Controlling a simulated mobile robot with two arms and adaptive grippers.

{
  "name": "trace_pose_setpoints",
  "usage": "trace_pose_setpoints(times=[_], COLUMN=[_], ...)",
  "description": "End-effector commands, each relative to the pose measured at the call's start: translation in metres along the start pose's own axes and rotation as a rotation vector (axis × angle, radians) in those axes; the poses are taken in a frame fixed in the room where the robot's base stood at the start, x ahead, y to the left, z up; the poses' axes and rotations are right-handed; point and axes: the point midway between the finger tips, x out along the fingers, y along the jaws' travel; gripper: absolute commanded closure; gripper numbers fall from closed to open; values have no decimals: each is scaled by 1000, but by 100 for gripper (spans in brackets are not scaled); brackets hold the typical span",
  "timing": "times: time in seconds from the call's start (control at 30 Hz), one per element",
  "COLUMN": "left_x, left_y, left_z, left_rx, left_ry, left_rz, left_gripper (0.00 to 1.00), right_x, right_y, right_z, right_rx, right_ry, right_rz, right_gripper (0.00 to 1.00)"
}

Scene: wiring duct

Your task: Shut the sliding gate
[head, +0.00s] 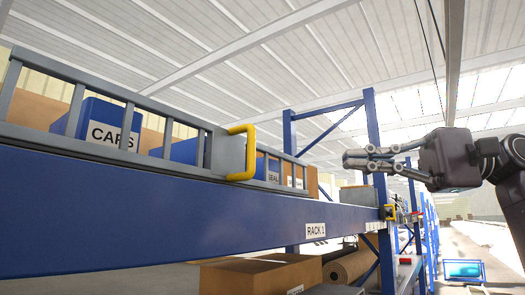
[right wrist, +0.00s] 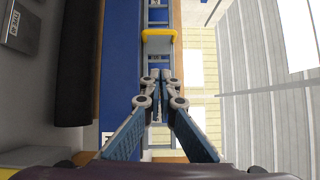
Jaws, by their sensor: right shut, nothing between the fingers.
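The sliding gate (head: 175,126) is a grey barred panel along the top of the blue rack beam (head: 180,205). Its grey end plate carries a yellow handle (head: 240,153), left of centre in the head view. Another grey barred section (head: 293,178) shows just right of the handle. Right of it there is an unbarred stretch before the blue upright. My right gripper (head: 348,160) is shut and empty, in the air to the right of the handle and apart from it. In the right wrist view the handle (right wrist: 158,33) lies beyond the closed fingertips (right wrist: 161,75). My left gripper is not in view.
A cardboard box (head: 255,275) and a brown roll (head: 350,262) lie under the beam.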

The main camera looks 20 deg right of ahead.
Motion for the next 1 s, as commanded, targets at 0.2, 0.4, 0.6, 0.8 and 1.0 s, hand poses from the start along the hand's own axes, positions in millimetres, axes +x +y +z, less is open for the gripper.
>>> trace_pose_setpoints(times=[0.2, 0.4, 0.6, 0.8, 1.0], left_x=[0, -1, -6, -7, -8], left_y=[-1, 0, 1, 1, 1], left_z=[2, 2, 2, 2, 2], left_rx=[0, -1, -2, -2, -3], left_ry=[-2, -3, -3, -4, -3], left_rz=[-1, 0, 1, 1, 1], left_gripper=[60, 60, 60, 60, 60], right_x=[10, 47, 90, 115, 126], right_y=[-1, -1, -1, 2, 2], right_z=[11, 11, 11, 26, 37], right_rx=[-61, -59, -57, -59, -56], right_ry=[5, 2, 3, 4, 5], right_rz=[30, 29, 27, 26, 24], right_gripper=[100, 100, 100, 100, 100])
